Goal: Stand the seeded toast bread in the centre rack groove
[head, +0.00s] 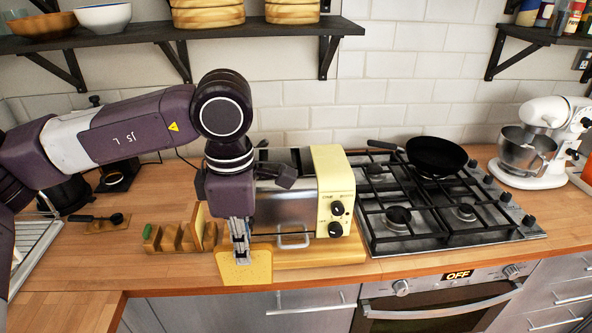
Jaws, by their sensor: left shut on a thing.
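My left gripper (241,254) points down and is shut on the top edge of a yellowish slice with small specks, the seeded toast bread (245,271). The slice hangs upright near the counter's front edge, its broad face towards me; I cannot tell whether it touches the counter. The wooden rack (180,238) stands just left of the gripper, with several upright dividers and a green mark at its left end. A pale slice (200,222) stands upright at the rack's right part. The arm partly hides the rack's right end. My right gripper is not in view.
A cream and steel toaster oven (333,190) on a wooden board (345,250) stands right behind the gripper. Further right are a gas hob (440,205) with a black pan (436,156) and a white mixer (538,150). A dark scoop (98,219) lies left.

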